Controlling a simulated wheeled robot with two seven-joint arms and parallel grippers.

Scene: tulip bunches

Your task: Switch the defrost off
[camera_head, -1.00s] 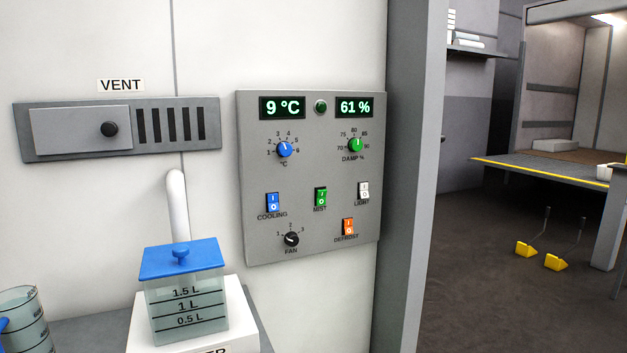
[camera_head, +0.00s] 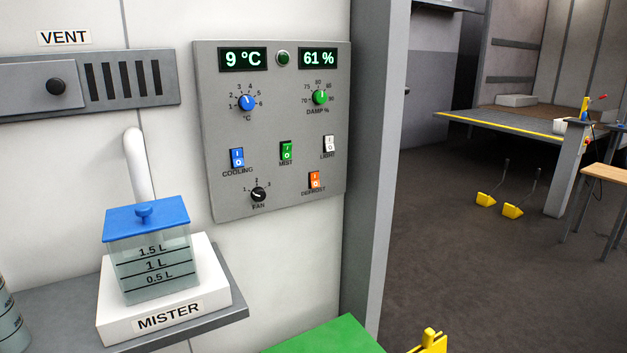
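The orange defrost switch (camera_head: 315,180) is a rocker at the lower right of the grey control panel (camera_head: 215,130), above its DEFROST label. It is too small to tell surely which side is pressed in. The blue cooling switch (camera_head: 237,157), green mist switch (camera_head: 286,151) and white light switch (camera_head: 328,144) sit in a row above it. The black fan knob (camera_head: 258,194) is to its left. Displays read 9 °C and 61 %. Neither of my grippers is in view.
A mister box (camera_head: 152,265) with a blue lid stands on a shelf at the lower left, below the vent slider (camera_head: 56,87). A green surface (camera_head: 325,339) and a yellow object (camera_head: 430,342) show at the bottom edge. A grey post (camera_head: 375,150) stands right of the panel; open floor lies beyond.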

